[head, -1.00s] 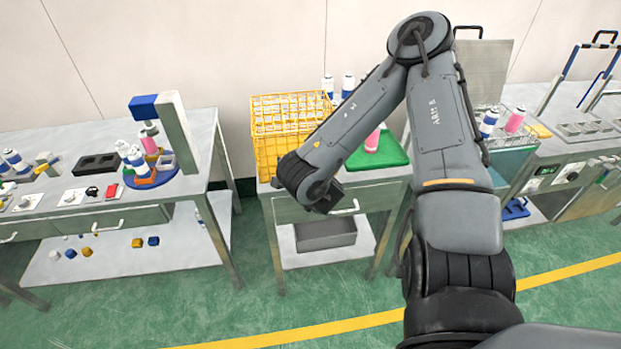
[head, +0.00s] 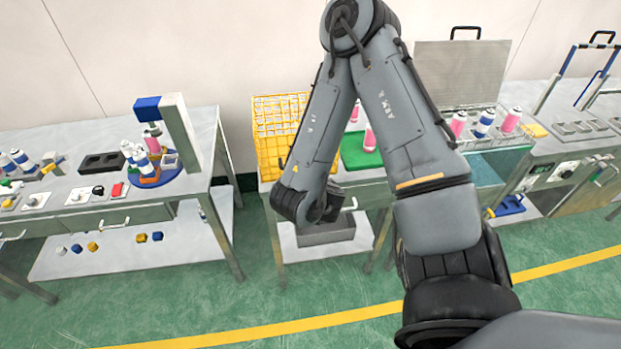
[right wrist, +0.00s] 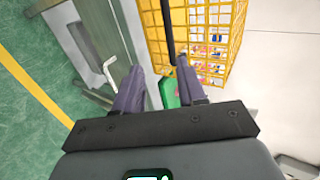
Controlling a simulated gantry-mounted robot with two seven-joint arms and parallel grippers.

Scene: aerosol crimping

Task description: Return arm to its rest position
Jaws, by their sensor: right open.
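My right arm (head: 400,110) reaches in from the lower right of the head view, bent high at the elbow. Its gripper (head: 328,208) hangs in front of the middle table's front edge, below the tabletop. In the right wrist view the two fingers of the gripper (right wrist: 160,92) stand apart with nothing between them. The gripper is open and empty. My left gripper is not in view.
A yellow wire basket (head: 268,150) and a green tray (head: 362,157) with pink cans stand on the middle table. A grey bin (head: 328,236) sits below. A left bench carries a blue-topped press (head: 172,125). A water bath with cans (head: 490,150) stands right. Green floor is clear in front.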

